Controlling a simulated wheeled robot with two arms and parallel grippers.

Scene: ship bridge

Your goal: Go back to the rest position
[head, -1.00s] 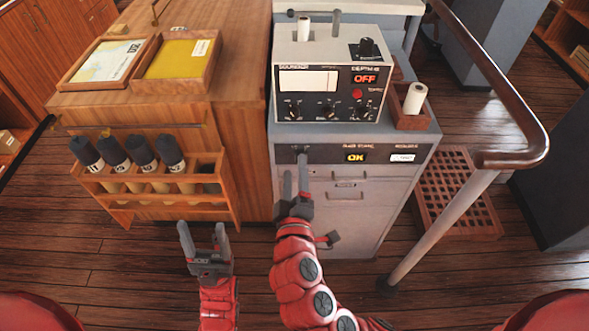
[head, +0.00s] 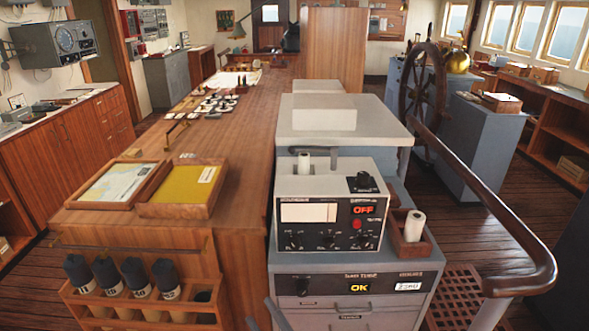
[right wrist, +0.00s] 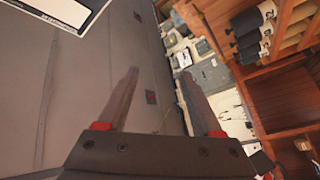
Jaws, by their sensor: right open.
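My right gripper (head: 261,312) shows only as two grey finger tips at the bottom edge of the head view, in front of the grey cabinet (head: 350,317). In the right wrist view the same gripper (right wrist: 160,88) is open, with nothing between its two fingers. The cabinet's grey front (right wrist: 85,120) lies behind the fingers there, and I cannot tell the gap to it. My left gripper is out of view.
A sounder box (head: 330,215) with a lit OFF display stands on the cabinet. A wooden rack (head: 140,308) with several dark-capped rolls is to the left. A curved handrail (head: 530,275) runs along the right. Wooden floor is open beyond the rail.

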